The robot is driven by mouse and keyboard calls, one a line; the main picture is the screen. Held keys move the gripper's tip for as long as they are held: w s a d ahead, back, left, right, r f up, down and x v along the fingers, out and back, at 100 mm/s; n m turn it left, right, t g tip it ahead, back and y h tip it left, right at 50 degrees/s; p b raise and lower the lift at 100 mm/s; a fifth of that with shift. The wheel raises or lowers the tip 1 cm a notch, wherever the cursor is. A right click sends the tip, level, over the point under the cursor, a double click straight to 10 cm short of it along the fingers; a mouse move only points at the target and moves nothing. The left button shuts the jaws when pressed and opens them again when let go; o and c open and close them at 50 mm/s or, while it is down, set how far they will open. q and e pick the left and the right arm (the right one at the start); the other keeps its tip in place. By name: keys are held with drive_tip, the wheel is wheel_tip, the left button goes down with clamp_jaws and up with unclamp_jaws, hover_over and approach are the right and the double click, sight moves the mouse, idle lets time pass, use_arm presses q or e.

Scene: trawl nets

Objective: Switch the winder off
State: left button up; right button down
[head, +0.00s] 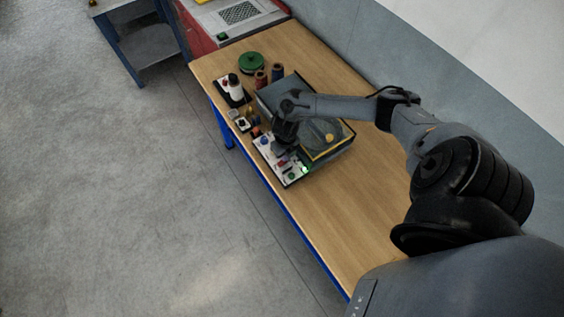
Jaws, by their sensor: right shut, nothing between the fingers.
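The winder (325,141) is a dark box with a yellow-edged clear window, on the wooden table. Its light control panel (264,141) on the near side carries several coloured knobs or buttons, among them a red one (283,163) and a blue one. A green light (305,169) glows at the panel's right end. My right gripper (282,150) points down over the middle of the panel, shut and empty. Its fingertips are small and dark here, so I cannot tell whether they touch a control. The arm hides part of the winder. My left gripper is out of view.
A green spool (251,62), dark red and blue spools (277,72) and a white bottle (235,88) stand at the table's far end. Small parts lie left of the panel. The table's near right part (345,215) is clear. A wall runs along the right.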

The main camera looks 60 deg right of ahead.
drive_tip(key=shift+f, duration=0.2)
idle(0.6)
drive_tip(key=shift+f+b, duration=0.75)
drive_tip(key=shift+b, duration=0.1)
drive_tip(key=shift+r, duration=0.1)
drive_tip(key=shift+r+p, duration=0.45)
drive_tip(key=shift+p, duration=0.05)
drive_tip(key=shift+r+p, duration=2.5)
drive_tip(key=shift+r, duration=0.5)
drive_tip(key=shift+s, duration=0.1)
